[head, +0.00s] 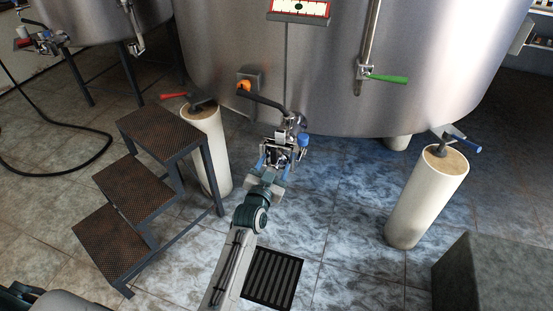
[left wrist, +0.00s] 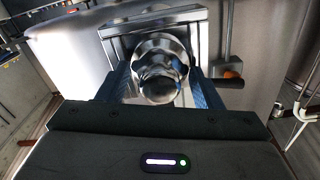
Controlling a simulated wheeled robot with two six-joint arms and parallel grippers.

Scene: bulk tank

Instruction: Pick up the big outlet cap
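The big outlet cap (left wrist: 160,75) is a shiny, rounded metal piece in front of a square metal plate in the left wrist view. My left gripper (left wrist: 162,88) has its two blue fingers on either side of the cap. I cannot tell whether they press on it or leave a small gap. In the head view my left gripper (head: 275,158) is at the metal outlet fittings low on the front of the big tank, and it largely hides the cap there. My right gripper is not in view.
The steel tank (head: 330,70) stands close ahead. Dark steps (head: 135,190) and a pale post (head: 210,150) stand left. Another post (head: 427,195) and a grey block (head: 490,275) are right. A floor grate (head: 273,278) lies below.

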